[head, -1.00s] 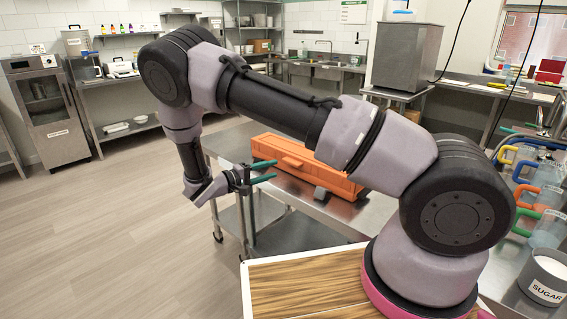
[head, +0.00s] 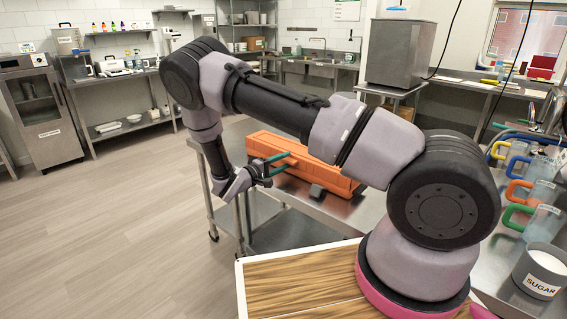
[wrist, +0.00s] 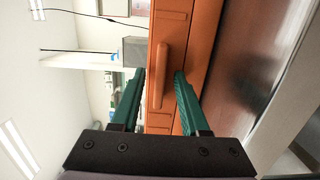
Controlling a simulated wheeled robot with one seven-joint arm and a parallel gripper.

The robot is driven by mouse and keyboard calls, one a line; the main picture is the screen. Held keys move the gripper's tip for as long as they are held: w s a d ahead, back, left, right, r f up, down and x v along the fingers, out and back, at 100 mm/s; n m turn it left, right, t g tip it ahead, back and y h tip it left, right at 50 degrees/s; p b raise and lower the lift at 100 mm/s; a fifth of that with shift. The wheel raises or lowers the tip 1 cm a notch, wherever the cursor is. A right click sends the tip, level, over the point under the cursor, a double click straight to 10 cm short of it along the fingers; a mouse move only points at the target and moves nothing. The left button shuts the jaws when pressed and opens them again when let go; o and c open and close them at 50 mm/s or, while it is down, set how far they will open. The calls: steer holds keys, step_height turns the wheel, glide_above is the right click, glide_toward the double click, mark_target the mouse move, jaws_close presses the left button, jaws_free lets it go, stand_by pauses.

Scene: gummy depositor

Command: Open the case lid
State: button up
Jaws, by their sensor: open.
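The orange case (head: 328,182) lies on a steel table, and its lid looks shut. My gripper (head: 284,162) is open at the case's near left side, with its green fingers pointing at the case. In the wrist view the case (wrist: 188,50) fills the middle, and its raised handle bar (wrist: 160,76) shows between the two open fingertips (wrist: 158,74). I cannot tell whether the tips reach past the bar or stop just short of it. My arm hides part of the case's far right end in the head view.
The steel table (head: 232,140) has bare surface around the case. A wooden-topped surface (head: 300,285) is in front. Pitchers with coloured handles (head: 541,190) and a sugar tub (head: 541,270) stand at the right. Open floor (head: 110,220) lies to the left.

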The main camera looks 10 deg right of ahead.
steer(key=shift+d, duration=0.1)
steer(key=shift+c, duration=0.3)
jaws_close()
stand_by(1.1)
